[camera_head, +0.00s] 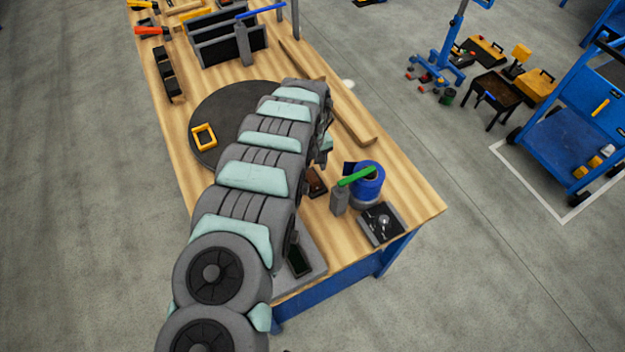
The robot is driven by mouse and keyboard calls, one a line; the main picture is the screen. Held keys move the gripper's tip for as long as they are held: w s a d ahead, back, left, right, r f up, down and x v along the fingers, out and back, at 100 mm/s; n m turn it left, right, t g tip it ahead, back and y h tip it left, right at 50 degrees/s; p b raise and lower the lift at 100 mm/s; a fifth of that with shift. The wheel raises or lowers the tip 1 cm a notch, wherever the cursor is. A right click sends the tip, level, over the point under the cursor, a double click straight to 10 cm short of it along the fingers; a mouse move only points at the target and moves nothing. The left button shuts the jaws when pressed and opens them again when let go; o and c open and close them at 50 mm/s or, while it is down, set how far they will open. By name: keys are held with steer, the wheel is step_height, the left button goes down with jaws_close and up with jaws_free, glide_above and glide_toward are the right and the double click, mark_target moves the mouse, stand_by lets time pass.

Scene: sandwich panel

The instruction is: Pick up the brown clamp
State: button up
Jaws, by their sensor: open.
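My arm reaches up from the bottom and bends down over the workbench (400,185). Its wrist end shows only in part near the right side of the arm, and my gripper's fingers are hidden behind the arm. A small brown item (316,183) lies on the bench just right of the arm, partly covered by it. It may be the brown clamp, but it is too small and hidden to be sure. The distance between my gripper and it cannot be seen.
A green-handled grey clamp (340,198), a blue roll (369,182) and a black box (381,223) stand right of the arm. A dark round mat (235,100) bears a yellow square frame (203,137). A wooden strip (352,125) lies along the right; a grey organiser (215,42) stands behind.

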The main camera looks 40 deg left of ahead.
mark_target(312, 176)
steer(key=shift+w+d+f, duration=0.1)
steer(key=shift+f, duration=2.35)
jaws_close()
